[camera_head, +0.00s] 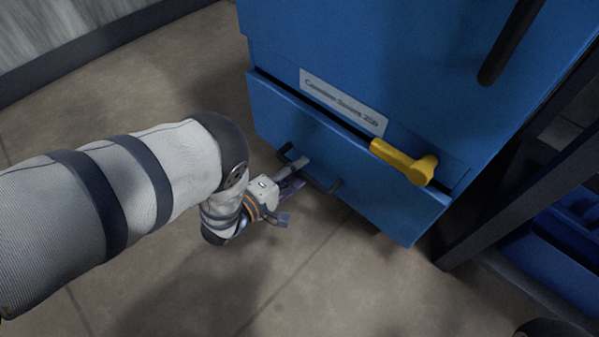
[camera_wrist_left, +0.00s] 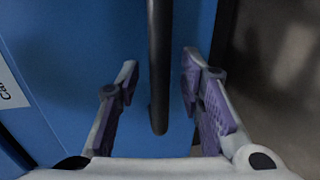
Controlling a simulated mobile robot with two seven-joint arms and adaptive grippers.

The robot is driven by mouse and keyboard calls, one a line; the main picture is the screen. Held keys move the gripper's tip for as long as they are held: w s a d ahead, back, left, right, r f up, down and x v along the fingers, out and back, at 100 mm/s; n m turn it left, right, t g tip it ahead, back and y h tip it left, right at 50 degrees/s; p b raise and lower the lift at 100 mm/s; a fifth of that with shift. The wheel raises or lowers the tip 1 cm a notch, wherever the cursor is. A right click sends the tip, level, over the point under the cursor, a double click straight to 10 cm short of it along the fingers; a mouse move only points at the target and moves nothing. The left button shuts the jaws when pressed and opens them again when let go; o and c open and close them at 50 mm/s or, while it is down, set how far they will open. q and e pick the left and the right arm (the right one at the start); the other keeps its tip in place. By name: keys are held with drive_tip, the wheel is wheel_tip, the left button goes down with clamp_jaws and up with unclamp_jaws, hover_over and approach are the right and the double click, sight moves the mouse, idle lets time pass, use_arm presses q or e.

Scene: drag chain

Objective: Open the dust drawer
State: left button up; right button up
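The dust drawer (camera_head: 375,200) is the blue front low on a blue cabinet in the head view. A dark gap shows along its top edge. A black bar handle (camera_head: 327,186) sits on the drawer front, and a yellow lever (camera_head: 405,162) sits at its upper right. My left gripper (camera_head: 297,174) is at the black handle. In the left wrist view the handle (camera_wrist_left: 159,50) runs between the spread purple-padded fingers (camera_wrist_left: 159,72), with room on both sides. The fingers do not appear to touch it. My right gripper is not in view.
The upper cabinet (camera_head: 375,50) carries a white label (camera_head: 343,101) and a dark bar (camera_head: 510,42). A dark frame post (camera_head: 520,165) and a blue bin (camera_head: 570,235) stand at the right. The tiled floor (camera_head: 330,280) before the drawer is clear apart from my arm.

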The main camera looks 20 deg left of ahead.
use_arm(q)
drive_tip(key=shift+w+d, duration=0.1)
drive_tip(key=shift+w, duration=0.25)
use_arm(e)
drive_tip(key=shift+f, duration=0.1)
use_arm(q)
drive_tip(key=shift+c, duration=0.4)
clamp_jaws()
